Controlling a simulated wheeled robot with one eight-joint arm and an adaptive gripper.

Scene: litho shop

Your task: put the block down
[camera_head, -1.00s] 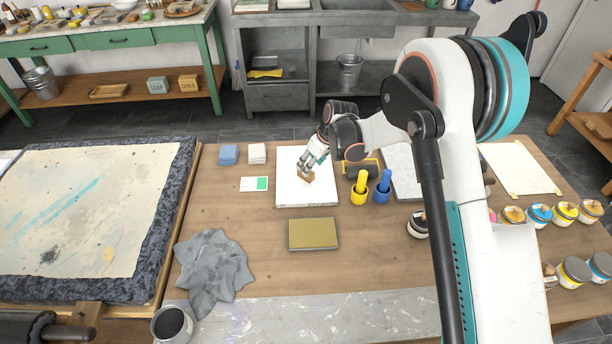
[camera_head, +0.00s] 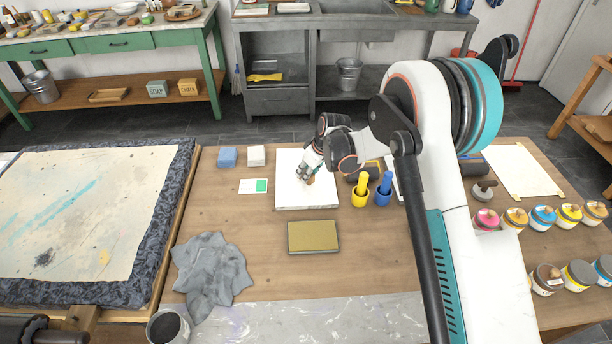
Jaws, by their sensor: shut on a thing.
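A small brown block (camera_head: 311,181) is at the fingertips of my gripper (camera_head: 307,177), mostly hidden behind the fingers. My gripper points down and is shut on the block. Both are over the white slab (camera_head: 293,199) in the middle of the wooden table. I cannot tell whether the block touches the slab.
An olive pad (camera_head: 313,237) and grey cloth (camera_head: 211,267) lie nearer.

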